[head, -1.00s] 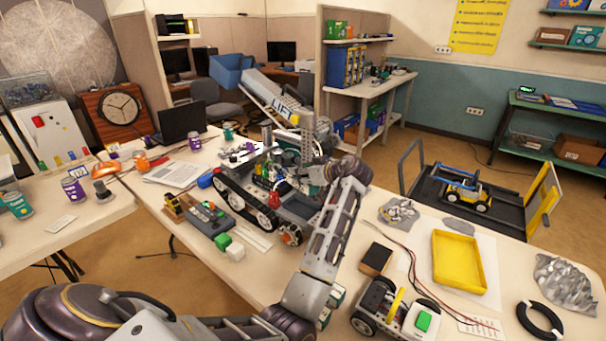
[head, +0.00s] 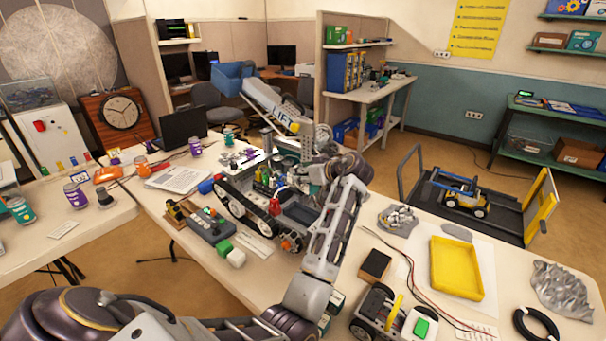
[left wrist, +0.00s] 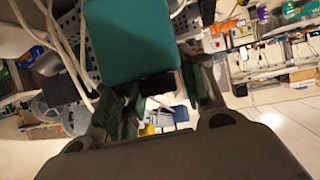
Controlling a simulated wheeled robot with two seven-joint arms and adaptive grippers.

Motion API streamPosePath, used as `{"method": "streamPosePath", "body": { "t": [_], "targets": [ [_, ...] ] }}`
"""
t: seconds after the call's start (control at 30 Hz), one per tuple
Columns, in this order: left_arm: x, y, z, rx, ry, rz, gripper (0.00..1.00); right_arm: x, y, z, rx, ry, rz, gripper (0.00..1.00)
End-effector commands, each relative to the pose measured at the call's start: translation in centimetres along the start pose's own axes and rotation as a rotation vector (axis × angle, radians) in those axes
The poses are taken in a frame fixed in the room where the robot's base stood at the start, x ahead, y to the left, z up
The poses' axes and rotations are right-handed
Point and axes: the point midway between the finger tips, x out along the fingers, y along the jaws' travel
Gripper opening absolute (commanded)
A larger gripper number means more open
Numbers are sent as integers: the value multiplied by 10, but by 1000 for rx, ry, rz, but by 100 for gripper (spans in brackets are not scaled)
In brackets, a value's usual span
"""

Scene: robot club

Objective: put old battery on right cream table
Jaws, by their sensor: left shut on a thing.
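My left gripper (head: 308,177) is over the tracked robot (head: 246,200) on the right cream table (head: 262,278). It is shut on a teal block, which looks like the old battery (left wrist: 132,40). In the left wrist view the block stands out large beyond the fingers (left wrist: 158,100). In the head view the wrist and fingers mostly hide it. The open grey bay of the tracked robot lies just below the gripper. I cannot tell whether the block still touches the robot. My right gripper is not in view.
A yellow tray (head: 456,268), a black box (head: 375,264), a small wheeled robot (head: 378,312) and a black ring (head: 537,326) stand to the right. A grey controller (head: 207,227) and green and white cubes lie to the left. Bare table shows at the front, left of my arm.

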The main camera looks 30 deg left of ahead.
Motion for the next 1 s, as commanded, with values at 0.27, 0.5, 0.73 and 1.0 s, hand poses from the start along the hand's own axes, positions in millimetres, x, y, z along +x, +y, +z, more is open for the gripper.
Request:
{"method": "streamPosePath", "body": {
  "t": [0.27, 0.5, 0.73, 1.0],
  "targets": [
    [-5, 0, -11, -2, 3, 1, 0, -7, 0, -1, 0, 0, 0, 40],
    [-9, 0, -19, -2, 2, 1, 0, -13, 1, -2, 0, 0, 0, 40],
    [-12, 0, -26, -2, 2, 1, 0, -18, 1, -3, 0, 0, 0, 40],
    [-15, 0, -32, -2, 3, 1, 0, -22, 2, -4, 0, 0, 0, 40]
  ]
}}
